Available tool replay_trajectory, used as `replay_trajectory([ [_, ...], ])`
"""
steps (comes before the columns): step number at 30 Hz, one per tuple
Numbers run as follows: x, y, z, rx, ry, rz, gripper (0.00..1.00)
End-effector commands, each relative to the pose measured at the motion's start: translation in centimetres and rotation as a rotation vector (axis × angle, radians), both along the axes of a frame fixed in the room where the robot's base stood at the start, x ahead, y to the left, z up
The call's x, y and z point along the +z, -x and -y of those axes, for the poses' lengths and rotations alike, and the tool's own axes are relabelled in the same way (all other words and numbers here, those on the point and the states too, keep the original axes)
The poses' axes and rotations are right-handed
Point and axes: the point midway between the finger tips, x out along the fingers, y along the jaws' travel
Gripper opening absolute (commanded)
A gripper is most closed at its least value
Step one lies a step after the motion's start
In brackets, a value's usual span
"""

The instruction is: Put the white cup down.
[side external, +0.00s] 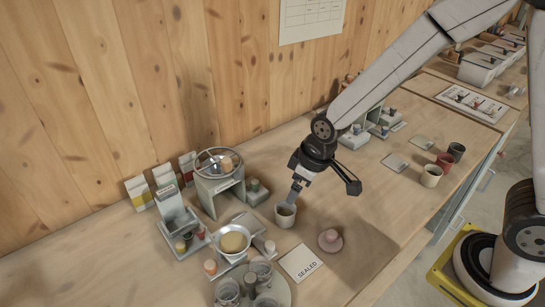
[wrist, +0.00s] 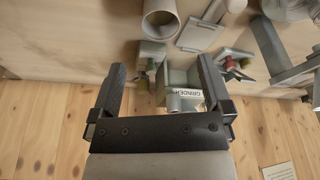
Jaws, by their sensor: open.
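A white cup (side external: 286,217) appears to stand upright on the wooden table, left of the round pinkish piece. Its inside looks dark in the side view. My gripper (side external: 293,198) points down at this cup, with its tip at or just above the rim; contact cannot be told. In the wrist view my gripper (wrist: 162,68) has its two dark fingers wide apart with nothing between them. A pale round-mouthed cup (wrist: 160,22) lies beyond the fingertips there. Another whitish cup (side external: 431,176) stands far right beside a red cup (side external: 445,163) and a black cup (side external: 456,152).
A metal bowl (side external: 234,240) and a grey stand with a ring (side external: 219,167) are left of the cup. The round pinkish piece (side external: 330,240) and a SEALED card (side external: 301,263) are close by. A brown mat (side external: 360,255) is mostly bare. A box labelled GRINDER (wrist: 182,92) shows in the wrist view.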

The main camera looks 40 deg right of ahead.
Motion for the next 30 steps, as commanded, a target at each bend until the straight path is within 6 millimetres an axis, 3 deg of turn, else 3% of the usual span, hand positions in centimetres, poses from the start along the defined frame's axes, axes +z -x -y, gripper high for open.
replay_trajectory([
  [20,0.2,0.2,0.3,-0.009,0.0,-0.001,1.0],
  [23,0.5,0.7,1.2,-0.037,0.0,-0.002,1.0],
  [30,1.8,4.0,5.8,-0.196,0.003,-0.017,1.0],
])
